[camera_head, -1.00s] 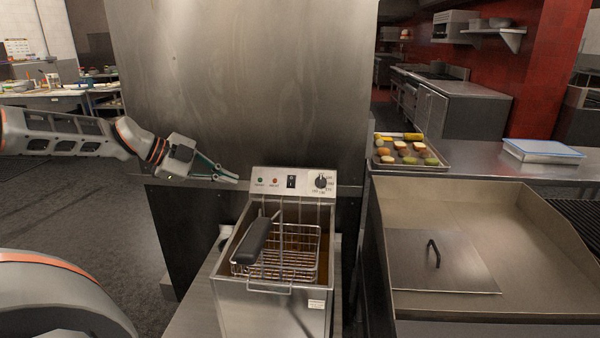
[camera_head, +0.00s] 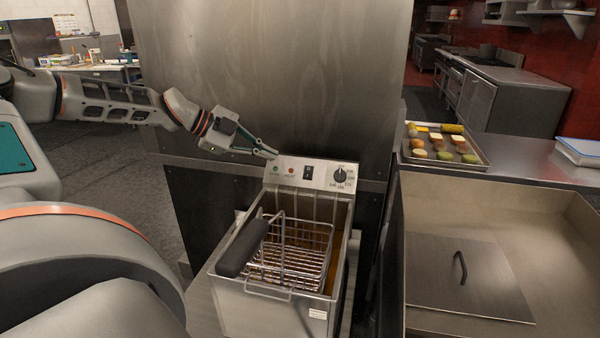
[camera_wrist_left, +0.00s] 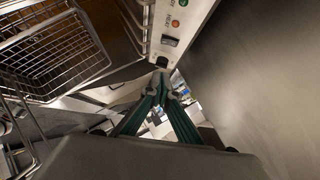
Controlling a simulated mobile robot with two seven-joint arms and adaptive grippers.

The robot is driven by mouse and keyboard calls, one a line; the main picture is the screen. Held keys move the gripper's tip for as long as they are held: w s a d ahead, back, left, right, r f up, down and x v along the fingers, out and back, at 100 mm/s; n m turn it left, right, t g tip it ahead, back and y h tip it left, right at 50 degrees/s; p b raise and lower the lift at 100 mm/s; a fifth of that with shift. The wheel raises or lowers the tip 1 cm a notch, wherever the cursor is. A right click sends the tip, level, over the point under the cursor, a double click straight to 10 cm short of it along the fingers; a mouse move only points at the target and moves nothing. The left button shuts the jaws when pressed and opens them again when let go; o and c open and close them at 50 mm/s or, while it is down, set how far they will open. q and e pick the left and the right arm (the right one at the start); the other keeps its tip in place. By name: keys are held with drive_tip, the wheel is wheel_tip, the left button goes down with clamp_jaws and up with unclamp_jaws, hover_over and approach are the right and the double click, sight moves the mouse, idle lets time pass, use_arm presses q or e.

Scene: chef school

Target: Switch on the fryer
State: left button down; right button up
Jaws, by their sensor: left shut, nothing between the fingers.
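The steel fryer (camera_head: 262,312) stands ahead of me with a wire basket (camera_head: 285,255) in it. Its rear control panel (camera_head: 322,172) has a green and a red light, a black rocker switch (camera_head: 308,172) and a round knob (camera_head: 340,175). My left gripper (camera_head: 274,154) is shut and empty, its tips by the panel's upper left corner, left of the switch. I cannot tell whether they touch. In the left wrist view the gripper (camera_wrist_left: 162,80) points toward the panel, with the switch (camera_wrist_left: 169,41) beyond the tips. The switch's position is unclear. My right gripper is out of view.
A tall steel panel (camera_head: 270,80) rises behind the fryer. To the right are a steel basin with a handled lid (camera_head: 470,280) and a tray of food (camera_head: 470,155) on a counter. A work table (camera_head: 95,68) stands far left.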

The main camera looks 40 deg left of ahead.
sight(311, 177)
use_arm(q)
drive_tip(key=b+x, duration=0.1)
drive_tip(key=x, duration=0.3)
drive_tip(key=a+f+b+x, duration=0.1)
drive_tip(key=x, duration=0.3)
drive_tip(key=b+x, duration=0.1)
drive_tip(key=x, duration=0.3)
drive_tip(key=shift+a+f+b, duration=0.2)
drive_tip(key=shift+a+b, duration=0.15)
drive_tip(key=shift+w+a+f, duration=0.15)
drive_tip(key=shift+w+f, duration=0.1)
drive_tip(key=shift+f, duration=0.1)
drive_tip(key=shift+w+b, duration=0.15)
drive_tip(key=shift+b, duration=0.15)
drive_tip(key=shift+a, duration=0.1)
